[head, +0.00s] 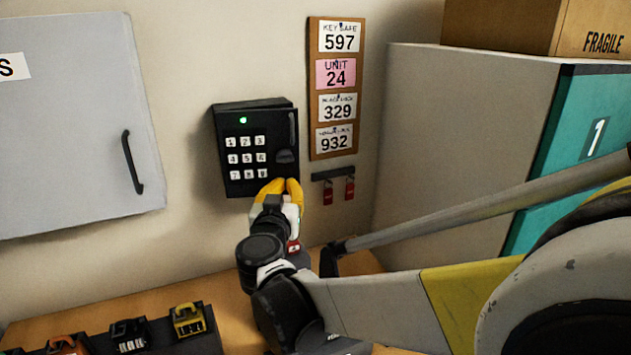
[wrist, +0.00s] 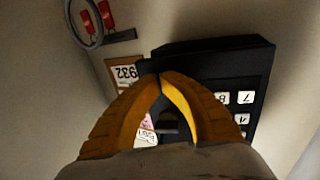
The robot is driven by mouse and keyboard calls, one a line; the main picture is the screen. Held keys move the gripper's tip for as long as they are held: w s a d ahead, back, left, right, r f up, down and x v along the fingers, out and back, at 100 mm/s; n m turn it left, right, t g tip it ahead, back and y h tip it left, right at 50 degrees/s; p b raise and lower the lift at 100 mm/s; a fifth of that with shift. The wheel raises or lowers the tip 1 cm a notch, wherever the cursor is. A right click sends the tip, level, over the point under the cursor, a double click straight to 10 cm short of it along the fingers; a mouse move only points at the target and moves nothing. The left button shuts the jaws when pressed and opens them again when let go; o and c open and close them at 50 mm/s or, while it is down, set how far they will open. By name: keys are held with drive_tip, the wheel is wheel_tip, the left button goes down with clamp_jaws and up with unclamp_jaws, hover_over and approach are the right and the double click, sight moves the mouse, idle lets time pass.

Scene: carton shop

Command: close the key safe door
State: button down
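The key safe (head: 255,148) is a black box on the wall with white number keys and a lit green light. Its door front (head: 239,181) faces out and looks flush with the box; I cannot tell whether a small gap remains. My gripper (head: 279,181), with yellow fingers, is at the safe's lower right corner. In the wrist view my gripper (wrist: 160,78) has its fingertips together, overlapping the safe (wrist: 215,62). No held object shows, and I cannot tell whether the fingers touch the door.
A tag board (head: 334,88) hangs right of the safe, above a hook rail (head: 332,174) with red-tagged keys. A grey cabinet (head: 75,120) is at left and a large grey-teal unit (head: 465,130) at right. Several padlocks, one yellow (head: 188,319), stand on the bench below.

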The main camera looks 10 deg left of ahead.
drive_tip(key=shift+w+a, duration=0.15)
drive_tip(key=shift+w, duration=0.45)
drive_tip(key=shift+w+a, duration=0.25)
drive_tip(key=shift+w, duration=0.3)
drive_tip(key=s+d, duration=0.4)
drive_tip(key=s, duration=0.4)
drive_tip(key=shift+d, duration=0.25)
drive_tip(key=shift+w+d, duration=0.1)
